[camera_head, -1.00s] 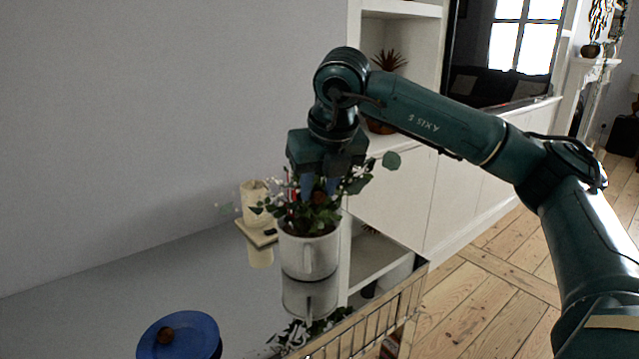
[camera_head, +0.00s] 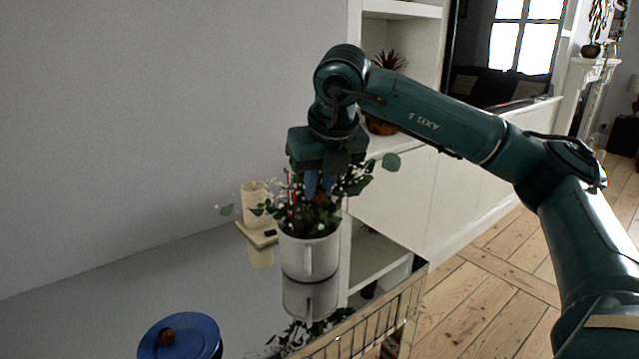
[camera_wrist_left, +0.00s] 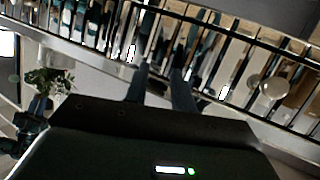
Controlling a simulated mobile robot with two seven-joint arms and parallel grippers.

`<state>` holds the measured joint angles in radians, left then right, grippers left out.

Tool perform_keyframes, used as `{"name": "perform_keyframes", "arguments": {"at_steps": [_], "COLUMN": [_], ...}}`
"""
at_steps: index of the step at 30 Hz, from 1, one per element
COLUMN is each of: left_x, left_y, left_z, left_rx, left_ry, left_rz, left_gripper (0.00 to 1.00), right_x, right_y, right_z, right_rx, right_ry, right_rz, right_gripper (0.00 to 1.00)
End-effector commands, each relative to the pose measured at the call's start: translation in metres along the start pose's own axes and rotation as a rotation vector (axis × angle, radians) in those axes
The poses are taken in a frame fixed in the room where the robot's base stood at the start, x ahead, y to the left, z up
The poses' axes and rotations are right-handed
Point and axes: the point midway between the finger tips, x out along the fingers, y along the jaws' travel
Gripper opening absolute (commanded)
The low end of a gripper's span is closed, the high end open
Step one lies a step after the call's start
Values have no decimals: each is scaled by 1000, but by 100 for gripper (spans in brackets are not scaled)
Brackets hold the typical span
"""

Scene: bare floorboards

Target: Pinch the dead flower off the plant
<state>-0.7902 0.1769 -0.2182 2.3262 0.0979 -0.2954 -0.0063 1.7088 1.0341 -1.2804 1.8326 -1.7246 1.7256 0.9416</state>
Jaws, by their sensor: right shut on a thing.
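The plant (camera_head: 296,219) stands in a white mug-like pot (camera_head: 309,256) on a glossy grey tabletop; it also shows at the left of the left wrist view (camera_wrist_left: 48,82). My right gripper (camera_head: 320,193) points down into the top of the plant. Its blue fingers are close together, shut on the brownish dead flower (camera_head: 320,198), which is mostly hidden by the fingers and leaves. The flower still appears among the foliage. My left gripper (camera_wrist_left: 162,84) is outside the head view; in its wrist view its two fingers are apart with nothing between them.
A round blue object (camera_head: 196,333) with a brown knob-like piece on top is at the front left.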

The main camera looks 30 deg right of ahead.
Motion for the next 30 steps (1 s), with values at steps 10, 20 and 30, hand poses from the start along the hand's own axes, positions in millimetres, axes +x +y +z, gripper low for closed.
{"name": "perform_keyframes", "arguments": {"at_steps": [10,20,30], "left_x": [-4,-7,-10], "left_y": [1,2,4], "left_z": [-10,-18,-27], "left_rx": [-1,-2,-2], "left_ry": [-1,-1,-1], "left_rz": [-2,-2,-2], "left_gripper": [25,25,25], "right_x": [-15,-27,-39], "right_y": [0,0,0], "right_z": [6,11,16], "right_rx": [0,-1,0], "right_ry": [0,0,0], "right_rz": [0,0,0], "right_gripper": [0,0,0]}}
